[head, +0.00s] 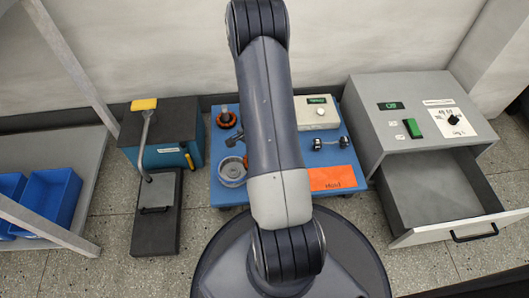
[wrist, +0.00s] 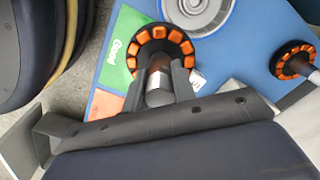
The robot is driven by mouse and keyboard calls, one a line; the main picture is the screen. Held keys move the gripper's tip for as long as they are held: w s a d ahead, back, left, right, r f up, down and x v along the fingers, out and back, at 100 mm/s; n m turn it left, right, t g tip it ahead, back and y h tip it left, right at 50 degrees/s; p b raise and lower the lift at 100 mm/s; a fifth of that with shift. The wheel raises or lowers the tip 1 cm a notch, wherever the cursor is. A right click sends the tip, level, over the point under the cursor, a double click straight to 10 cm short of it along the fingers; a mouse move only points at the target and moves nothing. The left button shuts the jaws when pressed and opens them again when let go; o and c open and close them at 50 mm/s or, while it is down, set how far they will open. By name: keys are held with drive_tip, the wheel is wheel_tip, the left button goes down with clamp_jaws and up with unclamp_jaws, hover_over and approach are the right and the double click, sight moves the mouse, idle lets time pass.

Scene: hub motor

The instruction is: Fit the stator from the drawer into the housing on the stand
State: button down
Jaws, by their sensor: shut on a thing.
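In the wrist view, my gripper (wrist: 162,78) is shut on the silver shaft of a stator (wrist: 185,48), a black ring with orange windings. The stator is held over the blue tabletop, near a green card. The silver round housing (wrist: 198,10) is at the top edge of the wrist view, partly cut off; it also shows in the head view (head: 232,173), left of my arm. The drawer (head: 425,203) at right is open and looks empty. The height above the table is unclear.
A second orange-wound ring (wrist: 295,60) stands on the blue table (head: 219,197). A red-orange card (head: 334,178) and a white box (head: 317,113) are also there. A press with a yellow handle (head: 144,104) is at left, with blue bins (head: 48,195) beyond. The grey drawer cabinet (head: 400,88) is right.

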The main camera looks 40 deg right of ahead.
drive_tip(key=w+a+f+b, duration=0.2)
drive_tip(key=w+a+f, duration=0.1)
drive_tip(key=w+a, duration=0.3)
drive_tip(key=shift+w, duration=0.35)
drive_tip(key=shift+a+f, duration=0.1)
idle(0.9)
drive_tip(key=shift+a+f+b, duration=0.1)
drive_tip(key=shift+f+b, duration=0.75)
drive_tip(key=shift+f, duration=0.05)
drive_tip(key=shift+f, duration=0.7)
drive_tip(key=shift+f, duration=0.15)
drive_tip(key=shift+f, duration=0.4)
